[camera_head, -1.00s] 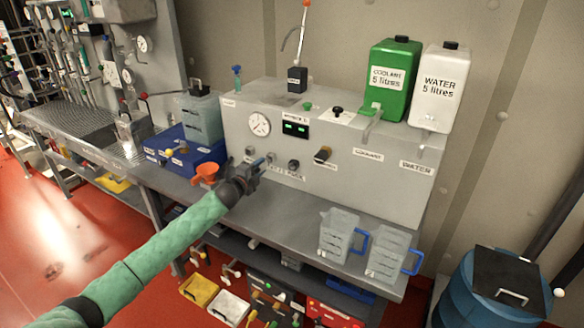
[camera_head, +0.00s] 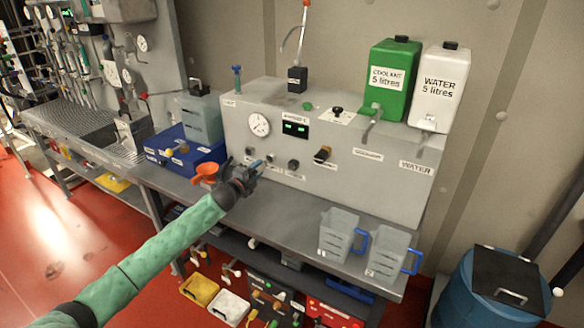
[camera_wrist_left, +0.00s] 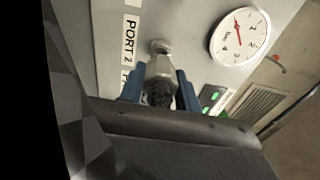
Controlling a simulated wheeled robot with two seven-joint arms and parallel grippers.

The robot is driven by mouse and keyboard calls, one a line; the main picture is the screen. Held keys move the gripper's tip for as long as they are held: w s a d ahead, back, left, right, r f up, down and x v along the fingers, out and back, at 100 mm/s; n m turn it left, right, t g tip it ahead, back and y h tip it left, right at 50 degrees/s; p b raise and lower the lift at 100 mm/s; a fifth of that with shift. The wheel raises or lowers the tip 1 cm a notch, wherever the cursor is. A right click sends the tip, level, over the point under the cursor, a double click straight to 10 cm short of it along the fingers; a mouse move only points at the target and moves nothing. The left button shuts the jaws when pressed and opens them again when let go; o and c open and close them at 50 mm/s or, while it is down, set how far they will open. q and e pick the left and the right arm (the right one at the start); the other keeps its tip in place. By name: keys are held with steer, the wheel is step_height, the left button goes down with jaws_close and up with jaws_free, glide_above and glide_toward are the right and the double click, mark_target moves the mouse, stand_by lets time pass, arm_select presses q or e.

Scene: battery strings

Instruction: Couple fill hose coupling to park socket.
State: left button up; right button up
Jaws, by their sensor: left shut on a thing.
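My left gripper (camera_head: 252,172) is at the front of the grey panel unit (camera_head: 345,170), at its lower left. In the left wrist view its two blue fingers (camera_wrist_left: 159,88) are shut on the fill hose coupling (camera_wrist_left: 158,90), which shows as a dark ribbed piece. A metal fitting (camera_wrist_left: 160,68) lies in line beyond it, against the panel near the PORT 2 label (camera_wrist_left: 130,38). I cannot tell whether coupling and fitting are joined. No label naming the park socket is readable. The hose is hidden. My right gripper is not in view.
A round gauge (camera_head: 259,125) and a green display (camera_head: 295,129) sit above the ports. An orange funnel (camera_head: 206,172) and a blue tray (camera_head: 158,152) are close on the left. Clear jugs (camera_head: 338,236) stand on the bench at right. The bench middle is clear.

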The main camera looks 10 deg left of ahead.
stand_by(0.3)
arm_select(q)
steer(key=shift+p+v, duration=0.45)
steer(key=shift+v, duration=2.05)
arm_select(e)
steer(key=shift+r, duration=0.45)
